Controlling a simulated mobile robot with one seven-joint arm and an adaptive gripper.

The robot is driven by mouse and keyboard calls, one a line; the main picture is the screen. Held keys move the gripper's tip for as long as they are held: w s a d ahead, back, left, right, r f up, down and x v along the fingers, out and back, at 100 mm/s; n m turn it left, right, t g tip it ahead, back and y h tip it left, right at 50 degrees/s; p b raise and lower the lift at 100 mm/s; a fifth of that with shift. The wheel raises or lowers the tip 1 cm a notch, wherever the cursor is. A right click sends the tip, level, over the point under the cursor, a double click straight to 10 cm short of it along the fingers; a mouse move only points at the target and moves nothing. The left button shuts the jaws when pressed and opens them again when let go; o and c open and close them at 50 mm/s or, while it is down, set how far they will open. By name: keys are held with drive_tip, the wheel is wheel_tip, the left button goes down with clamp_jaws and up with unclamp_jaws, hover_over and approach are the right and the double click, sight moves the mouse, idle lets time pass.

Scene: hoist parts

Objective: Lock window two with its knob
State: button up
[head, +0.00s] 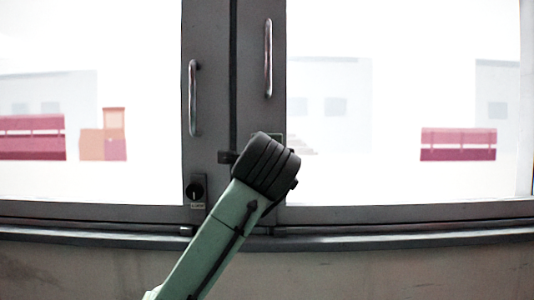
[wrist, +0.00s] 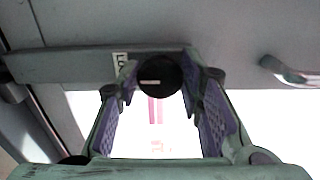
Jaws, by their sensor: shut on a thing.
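In the wrist view, the fingers of my gripper (wrist: 157,80) are closed around a round black knob (wrist: 160,68). The knob has a white line lying almost level in that view. A small white label (wrist: 119,61) sits beside it on the grey frame. In the head view, my arm's dark end covers this knob and the fingers, in front of the right window's frame (head: 262,112). A second black knob (head: 194,191) sits on the left window's frame, with a near-upright white mark and a label below. Which window is number two cannot be read.
A long upright handle (head: 268,58) is on the right frame, and another (head: 193,98) is on the left frame. A dark latch piece (head: 227,157) sticks out beside my arm. The sill (head: 400,240) runs below. Pink benches and pale buildings show through the glass.

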drive_tip(key=o, duration=1.1)
drive_tip(key=shift+o, duration=0.2)
drive_tip(key=s, duration=1.2)
drive_tip(key=shift+a, duration=0.1)
